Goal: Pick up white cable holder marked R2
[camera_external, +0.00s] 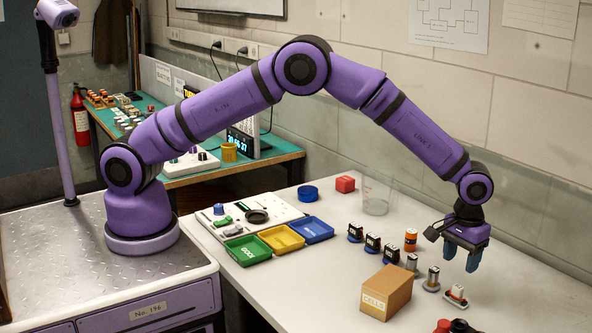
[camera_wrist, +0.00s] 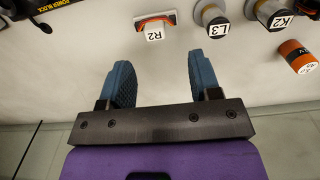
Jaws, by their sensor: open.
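The white cable holder marked R2 (camera_wrist: 154,31) shows at the top of the wrist view, just beyond my fingertips and roughly in line with the gap between them. It has a white body with orange-red at its base. In the external view the holder (camera_external: 456,294) stands on the white table at the right end of a row. My gripper (camera_external: 461,258) is open and empty, pointing down above the table, a little behind the holder. In the wrist view its blue fingers (camera_wrist: 161,75) are wide apart, with nothing between them.
A grey holder marked L3 (camera_wrist: 216,25) stands close beside R2, then one marked K2 (camera_wrist: 273,14). An orange cylinder (camera_wrist: 296,55) stands near K2. A cardboard box (camera_external: 387,291) is left of the row. A dark object (camera_external: 462,325) lies near the front edge.

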